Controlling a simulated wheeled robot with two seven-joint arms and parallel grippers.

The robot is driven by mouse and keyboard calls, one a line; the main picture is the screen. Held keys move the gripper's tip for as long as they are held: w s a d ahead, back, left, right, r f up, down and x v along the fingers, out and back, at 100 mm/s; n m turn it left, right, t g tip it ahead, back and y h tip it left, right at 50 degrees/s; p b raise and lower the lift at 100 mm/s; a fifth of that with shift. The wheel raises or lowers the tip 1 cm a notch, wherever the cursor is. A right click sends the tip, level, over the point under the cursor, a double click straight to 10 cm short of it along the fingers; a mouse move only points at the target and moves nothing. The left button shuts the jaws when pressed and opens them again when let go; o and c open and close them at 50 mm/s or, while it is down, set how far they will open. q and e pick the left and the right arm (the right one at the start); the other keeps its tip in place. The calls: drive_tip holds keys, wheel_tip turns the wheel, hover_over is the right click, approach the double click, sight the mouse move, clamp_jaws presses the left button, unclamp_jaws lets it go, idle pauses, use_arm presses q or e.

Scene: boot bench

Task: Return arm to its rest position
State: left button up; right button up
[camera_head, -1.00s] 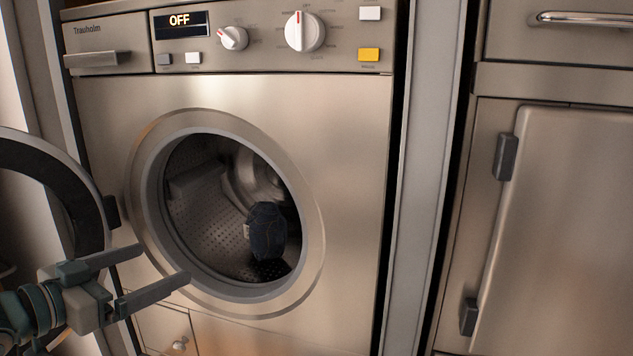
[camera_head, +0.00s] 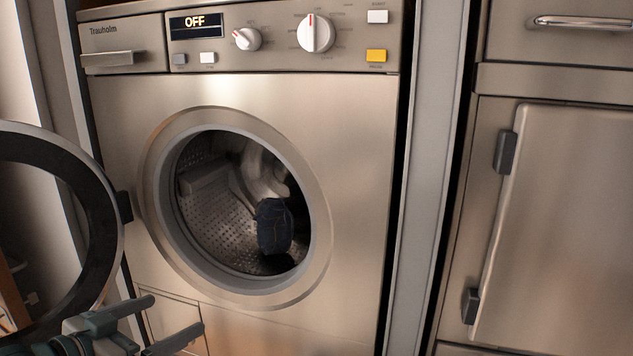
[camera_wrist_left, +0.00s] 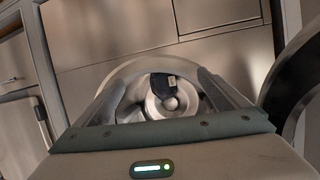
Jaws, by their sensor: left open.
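My left gripper (camera_head: 160,326) is at the lower left of the head view, below the washing machine's open round doorway, with its two fingers apart and nothing between them. In the left wrist view its fingers (camera_wrist_left: 157,95) spread on both sides of the doorway. The washing machine (camera_head: 365,180) stands ahead with its display (camera_head: 194,24) reading OFF. A dark blue cloth item (camera_head: 274,227) lies in the metal drum (camera_head: 215,215); a dark item (camera_wrist_left: 162,81) also shows there in the left wrist view. My right gripper is not in view.
The round door (camera_head: 108,215) hangs open at the left, close to my left gripper. A cabinet with a drawer handle (camera_head: 584,21) and a large door (camera_head: 560,220) stands at the right. The space before the machine's right half looks clear.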

use_arm(q)
drive_tip(key=s+d+f+n+g+y, duration=0.15)
drive_tip(key=s+f, duration=0.25)
drive_tip(key=f, duration=0.6)
drive_tip(key=s+d+f+n+g+y, duration=0.15)
drive_tip(key=s+f, duration=0.35)
drive_tip(key=f, duration=0.5)
drive_tip(key=s+d+f+g+y, duration=0.1)
drive_tip(key=s+f+g+y, duration=0.15)
drive_tip(key=s+f, duration=0.7)
drive_tip(key=s+d+f+g+y, duration=0.1)
drive_tip(key=s+f+g, duration=0.4)
drive_tip(key=s, duration=0.8)
wheel_tip(320, 180, down, 27)
drive_tip(key=s+p, duration=0.2)
drive_tip(key=p, duration=0.2)
drive_tip(key=s+a+f+p, duration=0.1)
drive_tip(key=s+f, duration=0.5)
drive_tip(key=s, duration=0.2)
drive_tip(key=s+a+f+g+p, duration=0.1)
drive_tip(key=s+a+f+p, duration=0.1)
drive_tip(key=s+f, duration=0.4)
drive_tip(key=s, duration=0.2)
drive_tip(key=shift+s, duration=0.4)
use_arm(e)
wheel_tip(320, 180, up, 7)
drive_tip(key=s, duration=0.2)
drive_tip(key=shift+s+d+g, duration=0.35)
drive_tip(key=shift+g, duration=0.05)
